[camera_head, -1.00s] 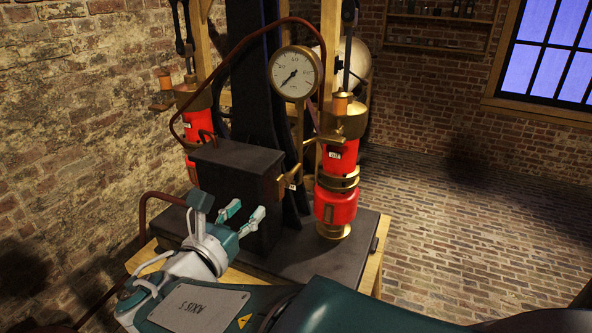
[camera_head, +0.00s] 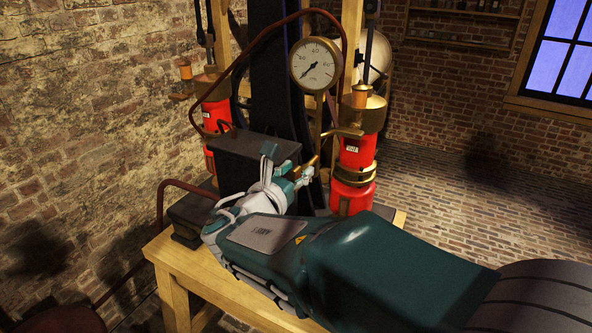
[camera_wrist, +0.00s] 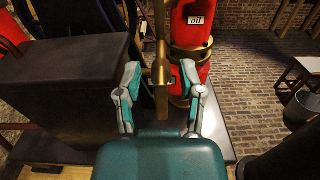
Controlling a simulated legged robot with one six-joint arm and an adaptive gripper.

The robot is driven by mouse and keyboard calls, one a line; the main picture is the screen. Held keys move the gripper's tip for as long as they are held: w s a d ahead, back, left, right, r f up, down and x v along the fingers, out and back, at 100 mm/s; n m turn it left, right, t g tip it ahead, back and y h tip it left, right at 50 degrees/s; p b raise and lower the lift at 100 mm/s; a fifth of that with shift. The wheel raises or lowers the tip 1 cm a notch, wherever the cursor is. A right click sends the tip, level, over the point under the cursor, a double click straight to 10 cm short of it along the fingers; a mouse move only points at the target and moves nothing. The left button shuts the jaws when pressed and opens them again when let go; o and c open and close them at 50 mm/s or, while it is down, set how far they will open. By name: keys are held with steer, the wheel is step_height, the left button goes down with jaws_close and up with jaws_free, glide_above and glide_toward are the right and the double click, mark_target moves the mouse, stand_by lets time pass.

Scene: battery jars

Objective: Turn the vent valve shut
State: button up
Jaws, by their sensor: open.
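The vent valve appears to be the brass fitting (camera_head: 314,162) beside the dark box, below the gauge. In the wrist view its brass handle (camera_wrist: 161,88) hangs as an upright bar. My gripper (camera_wrist: 160,76) is open, with one teal finger on each side of this bar. Gaps show between the bar and both fingers, so I see no clear contact. In the head view my gripper (camera_head: 299,173) is at the fitting, and my arm hides part of the box and base there.
The dark box (camera_head: 240,148) stands left of the valve. A red jar (camera_head: 355,155) with brass bands stands close on the right; another red jar (camera_head: 217,115) is behind left. The round gauge (camera_head: 316,64) is above. A wooden stand (camera_head: 180,262) carries everything.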

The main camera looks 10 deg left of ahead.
steer(key=shift+a, duration=0.1)
jaws_close()
steer(key=shift+m, duration=0.3)
steer(key=m, duration=0.3)
steer(key=shift+s+d+m, duration=0.15)
steer(key=shift+d+m, duration=0.2)
steer(key=shift+m, duration=0.05)
steer(key=shift+s+d+f+m, duration=0.1)
steer(key=shift+d+f+m, duration=0.2)
steer(key=shift+m, duration=1.95)
steer(key=shift+s+d+f+m, duration=0.1)
steer(key=shift+f+m, duration=0.35)
steer(key=shift+m, duration=1.75)
steer(key=shift+d+f+m, duration=0.2)
steer(key=shift+f+m, duration=0.15)
steer(key=shift+m, duration=1.9)
steer(key=shift+f, duration=0.1)
